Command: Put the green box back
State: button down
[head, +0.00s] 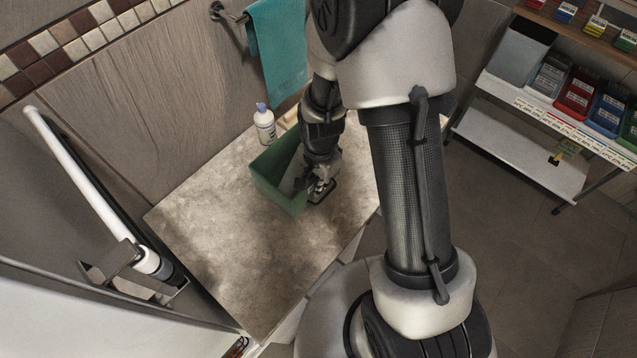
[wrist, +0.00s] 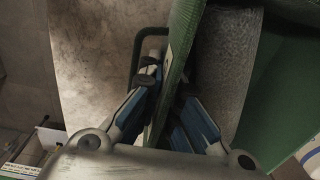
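The green box (head: 273,181) is an open-topped bin over the stone-topped counter (head: 215,235), near the wall. I cannot tell whether it rests on the counter or is slightly raised. My gripper (head: 318,188) is at its right-hand side. In the wrist view the box's thin green wall (wrist: 181,40) runs between the two blue-sided fingers of my gripper (wrist: 165,103). The fingers converge on the wall from both sides and look shut on it. Part of the box's inside and far side is hidden by my arm.
A white bottle with a blue cap (head: 264,124) stands behind the box. A teal towel (head: 277,50) hangs above. At the right, a rack (head: 530,112) holds several coloured bins, with a lower white shelf (head: 520,153). The counter's front left is clear.

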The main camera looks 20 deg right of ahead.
jog(key=shift+f, duration=0.15)
jog(key=c, duration=1.8)
grip_release()
